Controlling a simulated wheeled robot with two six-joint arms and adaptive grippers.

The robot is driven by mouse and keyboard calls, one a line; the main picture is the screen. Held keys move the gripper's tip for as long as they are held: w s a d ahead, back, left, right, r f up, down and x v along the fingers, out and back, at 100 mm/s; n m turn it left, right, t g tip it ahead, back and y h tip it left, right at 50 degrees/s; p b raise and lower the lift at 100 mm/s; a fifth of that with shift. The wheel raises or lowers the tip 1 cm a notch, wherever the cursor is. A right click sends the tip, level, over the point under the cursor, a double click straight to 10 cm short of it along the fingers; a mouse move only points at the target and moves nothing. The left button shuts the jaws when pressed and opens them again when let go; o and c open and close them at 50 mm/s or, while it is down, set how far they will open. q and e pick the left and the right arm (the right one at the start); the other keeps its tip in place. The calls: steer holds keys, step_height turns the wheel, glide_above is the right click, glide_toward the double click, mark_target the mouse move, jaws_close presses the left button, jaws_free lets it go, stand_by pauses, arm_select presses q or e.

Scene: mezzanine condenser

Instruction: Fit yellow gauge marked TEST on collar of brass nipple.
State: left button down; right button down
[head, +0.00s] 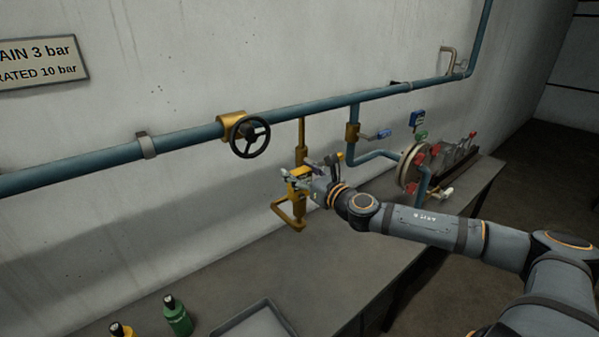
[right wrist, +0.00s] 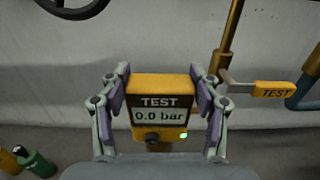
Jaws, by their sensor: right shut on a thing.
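The yellow gauge (right wrist: 163,88) faces me upright in the right wrist view, with TEST on its front, a display reading 0.0 bar and a green light. My right gripper (right wrist: 162,100) is shut on its two sides. In the head view the gripper (head: 305,178) is in front of the brass pipework below the blue pipe. A brass bent piece (head: 284,212) shows just below the gripper. The nipple's collar is hidden or too small to pick out, so I cannot tell whether the gauge touches it. My left gripper is not in view.
A brass drop pipe (right wrist: 231,40) stands behind the gauge, with a yellow TEST lever (right wrist: 272,90) to the right. A black handwheel (head: 250,136) is on the blue pipe (head: 330,113). Green (head: 177,316) and yellow (head: 121,331) bottles and a grey tray (head: 232,326) are on the bench.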

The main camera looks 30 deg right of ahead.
mark_target(299, 193)
steer(key=shift+f+b, duration=1.65)
steer(key=shift+f, duration=0.1)
steer(key=shift+c, duration=1.2)
jaws_free()
steer(key=shift+r, duration=0.1)
